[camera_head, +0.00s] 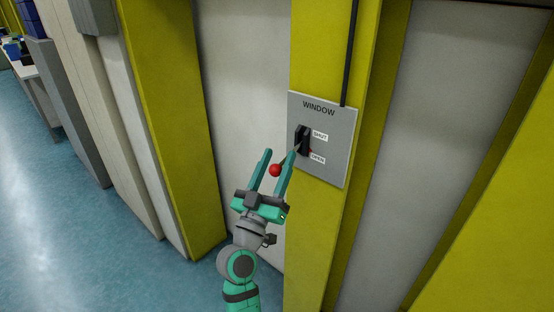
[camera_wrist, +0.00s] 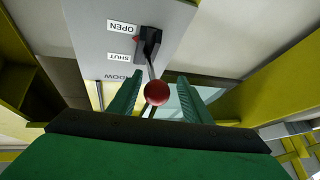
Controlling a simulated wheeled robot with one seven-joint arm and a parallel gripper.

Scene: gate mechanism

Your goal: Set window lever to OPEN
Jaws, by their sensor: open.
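The grey WINDOW panel (camera_head: 340,150) is on a yellow post. It carries a SHUT label (camera_head: 320,135) above an OPEN label (camera_head: 317,160). The lever's black base (camera_head: 303,138) is left of the labels, and its thin rod sticks out to a red ball knob (camera_head: 275,170). My gripper (camera_head: 278,153) is open, with its two green fingers either side of the knob. The wrist view shows the panel upside down, with the knob (camera_wrist: 157,93) between the fingers (camera_wrist: 160,78) and apparent gaps on both sides. I cannot tell which label the lever is set to.
A dark conduit (camera_head: 349,50) runs up from the panel's top. Pale wall panels (camera_head: 235,90) and another yellow post (camera_head: 175,100) stand to the left. Blue floor (camera_head: 60,220) is clear at the lower left, with a workbench (camera_head: 25,65) far off.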

